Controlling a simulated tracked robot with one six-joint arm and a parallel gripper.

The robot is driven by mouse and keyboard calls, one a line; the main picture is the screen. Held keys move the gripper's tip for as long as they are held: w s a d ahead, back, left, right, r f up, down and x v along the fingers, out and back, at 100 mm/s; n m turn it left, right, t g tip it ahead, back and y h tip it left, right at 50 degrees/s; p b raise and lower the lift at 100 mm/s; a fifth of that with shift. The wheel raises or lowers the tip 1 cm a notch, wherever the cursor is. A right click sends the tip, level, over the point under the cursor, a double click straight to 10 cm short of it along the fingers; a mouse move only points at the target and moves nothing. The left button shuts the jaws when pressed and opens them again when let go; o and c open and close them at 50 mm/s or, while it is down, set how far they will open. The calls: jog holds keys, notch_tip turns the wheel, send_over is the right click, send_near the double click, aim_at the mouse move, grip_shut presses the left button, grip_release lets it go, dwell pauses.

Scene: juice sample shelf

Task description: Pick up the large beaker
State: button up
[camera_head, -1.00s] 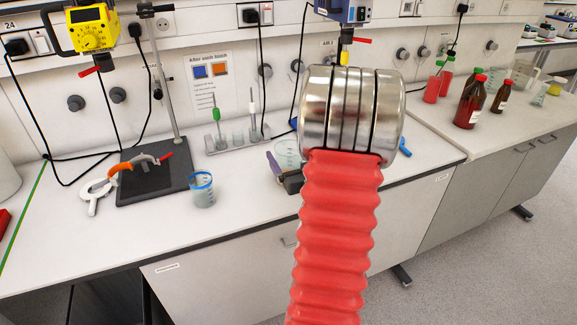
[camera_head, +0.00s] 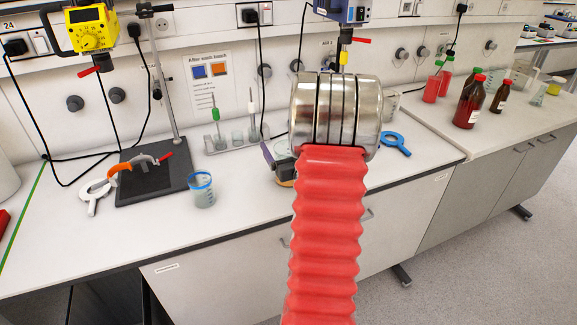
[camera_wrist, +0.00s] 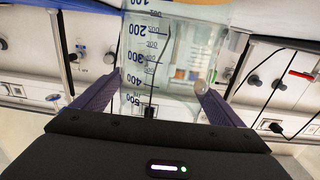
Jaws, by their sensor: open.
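The large beaker (camera_wrist: 185,45) is clear glass with blue volume marks. It fills the middle of the wrist view, where its numbers appear upside down. My gripper (camera_wrist: 158,84) is open, with one purple finger on each side of the beaker. I cannot tell whether either finger touches the glass. In the head view my arm's metal wrist section hides most of the gripper and the beaker. Only a purple finger and a bit of glass (camera_head: 282,149) show at its left, above an orange-edged base on the bench.
A small blue-rimmed beaker (camera_head: 203,190) and a dark stand base (camera_head: 152,178) are to the left. A blue ring tool (camera_head: 396,144) lies at the right. Brown bottles (camera_head: 470,102) stand farther right. The front left of the bench (camera_head: 100,240) is clear.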

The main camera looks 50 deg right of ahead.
jog(key=shift+c, duration=0.5)
jog(key=c, duration=2)
jog(key=shift+r, duration=0.35)
jog(key=shift+c, duration=0.2)
notch_tip(320, 180, up, 9)
jog(key=shift+r, duration=0.15)
jog(key=shift+w, duration=0.1)
dwell(0.8)
